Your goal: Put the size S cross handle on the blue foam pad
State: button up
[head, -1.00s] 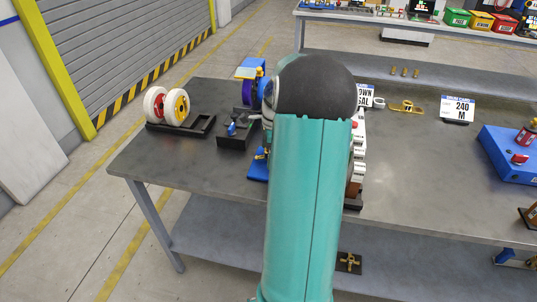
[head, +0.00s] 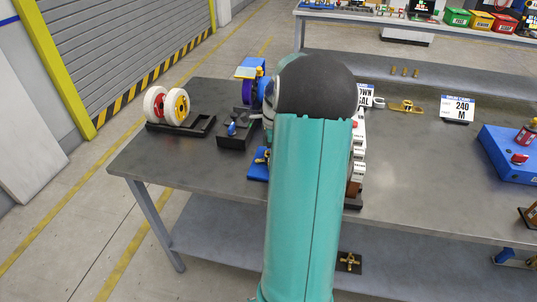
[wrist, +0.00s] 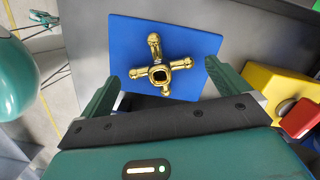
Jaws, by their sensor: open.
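A brass cross handle (wrist: 160,73) with rounded arm ends and a square centre hole lies on the blue foam pad (wrist: 195,45) in the wrist view. No size mark on it is readable. My gripper (wrist: 162,72) is open, one finger on each side of the handle, with visible gaps to it. In the head view the pad (head: 256,168) shows at the table's front left with a bit of brass on it, and my arm hides my gripper. Another brass cross-shaped piece (head: 348,260) sits on a dark plate on the lower shelf.
A black holder with a blue part (head: 238,128) and a red, white and yellow wheel pair (head: 168,106) stand left of the pad. White boxes (head: 358,145) stand close right of my arm. A yellow block with a red part (wrist: 280,95) is near my right finger.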

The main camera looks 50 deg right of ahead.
notch_tip(320, 180, up, 10)
jog(key=shift+s+d+r, duration=0.25)
jog(key=shift+s+d, duration=0.2)
jog(key=w+a+r+n+h, duration=0.15)
jog(key=a+n, duration=0.25)
jog(key=a, duration=0.4)
jog(key=w+a+r+n+t, duration=0.1)
jog(key=a+r+n, duration=0.25)
jog(key=a, duration=0.35)
jog(key=w+a+r+n, duration=0.15)
jog(key=a+n, duration=0.25)
jog(key=a, duration=0.4)
jog(key=s+a+n+t, duration=0.1)
jog(key=s+a+n, duration=0.4)
jog(key=a, duration=0.5)
jog(key=s+a+n+t, duration=0.2)
jog(key=s+a+n, duration=0.4)
jog(key=a+n, duration=0.4)
jog(key=shift+a+f+t, duration=0.2)
jog(key=shift+f+t, duration=0.1)
jog(key=shift+y, duration=0.25)
